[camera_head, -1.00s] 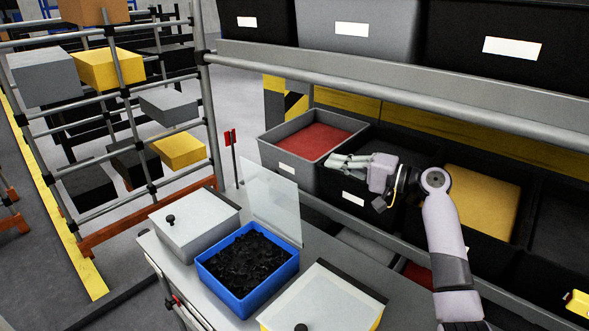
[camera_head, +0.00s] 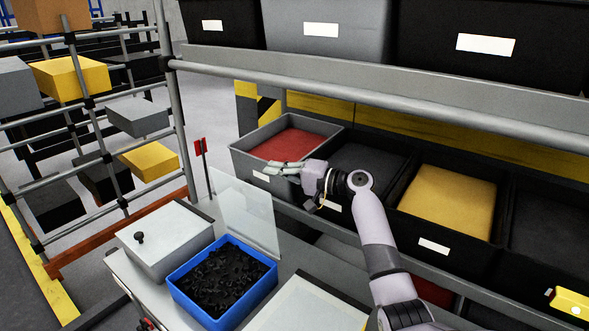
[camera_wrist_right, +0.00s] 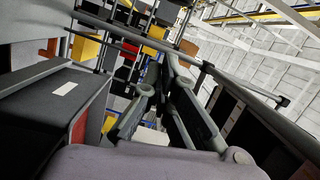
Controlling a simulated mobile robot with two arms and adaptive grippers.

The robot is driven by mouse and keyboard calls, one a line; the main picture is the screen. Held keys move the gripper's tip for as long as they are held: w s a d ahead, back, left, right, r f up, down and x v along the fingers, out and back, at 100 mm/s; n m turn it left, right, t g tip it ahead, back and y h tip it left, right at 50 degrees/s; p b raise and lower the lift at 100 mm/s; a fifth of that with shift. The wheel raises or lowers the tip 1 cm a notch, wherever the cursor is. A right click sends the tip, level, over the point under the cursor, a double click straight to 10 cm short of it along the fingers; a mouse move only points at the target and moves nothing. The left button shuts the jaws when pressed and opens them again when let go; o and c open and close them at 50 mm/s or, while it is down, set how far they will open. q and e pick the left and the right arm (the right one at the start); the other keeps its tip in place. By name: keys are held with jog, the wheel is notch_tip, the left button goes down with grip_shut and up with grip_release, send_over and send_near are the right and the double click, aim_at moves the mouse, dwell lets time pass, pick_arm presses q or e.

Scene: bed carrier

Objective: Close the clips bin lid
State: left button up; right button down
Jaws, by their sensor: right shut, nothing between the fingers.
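The blue clips bin (camera_head: 222,284) stands on the low cart, filled with dark clips (camera_head: 222,279). Its clear lid (camera_head: 246,213) stands raised, nearly upright, at the bin's back edge. My right gripper (camera_head: 280,167) is shut and empty. In the head view it appears above and to the right of the lid's top edge, in front of the shelf bin with red contents. It looks apart from the lid. Its fingers also show in the right wrist view (camera_wrist_right: 165,92), where I cannot make out the lid. My left gripper is not in view.
A grey lidded box (camera_head: 168,240) is left of the clips bin, and another pale lid (camera_head: 303,308) is to its right. Shelf bins with red (camera_head: 288,146) and yellow (camera_head: 447,200) contents stand behind. A shelf rail (camera_head: 400,110) crosses above my right arm.

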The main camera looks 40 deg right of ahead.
jog(key=a, duration=0.1)
jog(key=a+p, duration=0.1)
jog(key=s+a, duration=0.1)
jog(key=a, duration=0.1)
jog(key=shift+s+f+p, duration=0.1)
jog(key=shift+f+p, duration=0.2)
jog(key=shift+p, duration=0.1)
jog(key=shift+d, duration=0.1)
